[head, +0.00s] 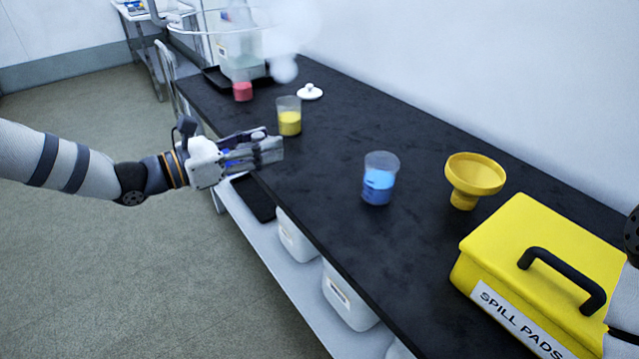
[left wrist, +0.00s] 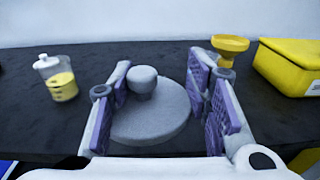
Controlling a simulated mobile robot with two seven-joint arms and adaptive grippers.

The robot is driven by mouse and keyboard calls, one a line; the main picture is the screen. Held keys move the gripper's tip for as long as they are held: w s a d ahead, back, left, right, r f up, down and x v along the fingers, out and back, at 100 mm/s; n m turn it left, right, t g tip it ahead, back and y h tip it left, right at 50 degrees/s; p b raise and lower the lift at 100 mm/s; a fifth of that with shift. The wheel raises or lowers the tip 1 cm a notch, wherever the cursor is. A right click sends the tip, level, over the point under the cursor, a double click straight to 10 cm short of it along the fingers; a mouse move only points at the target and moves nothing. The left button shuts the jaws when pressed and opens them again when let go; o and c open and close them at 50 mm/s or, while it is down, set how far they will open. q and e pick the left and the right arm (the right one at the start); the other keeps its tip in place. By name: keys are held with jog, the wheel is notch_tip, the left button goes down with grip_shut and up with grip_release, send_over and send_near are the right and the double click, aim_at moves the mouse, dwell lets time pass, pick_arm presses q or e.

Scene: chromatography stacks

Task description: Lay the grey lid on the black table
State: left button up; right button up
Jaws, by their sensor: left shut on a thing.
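The grey lid (left wrist: 150,117), a round disc with a knob, sits between the fingers of my left gripper (left wrist: 165,100) in the left wrist view. In the head view my left gripper (head: 268,150) is at the near left edge of the black table (head: 330,130), and the lid is mostly hidden by the fingers. The gripper is shut on the lid. The lid looks level, knob up; I cannot tell whether it touches the table. My right gripper is out of view.
A yellow-filled beaker (head: 289,117), red block (head: 242,91) and white lid (head: 309,91) stand beyond the gripper. A blue-filled beaker (head: 379,178), yellow funnel (head: 473,176) and yellow spill-pads box (head: 545,262) stand to the right. Bare tabletop lies between the two beakers.

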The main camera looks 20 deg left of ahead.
pick_arm(q)
jog(key=b, duration=0.3)
send_over(317, 189)
notch_tip(317, 189, down, 10)
jog(key=shift+s+r, duration=0.15)
jog(key=shift+r, duration=0.05)
jog(key=shift+f, duration=1.5)
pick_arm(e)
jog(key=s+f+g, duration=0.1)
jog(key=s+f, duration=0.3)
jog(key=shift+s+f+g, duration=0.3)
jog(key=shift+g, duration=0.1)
pick_arm(q)
jog(key=shift+f, duration=0.2)
jog(key=o, duration=1)
jog(key=shift+o, duration=0.2)
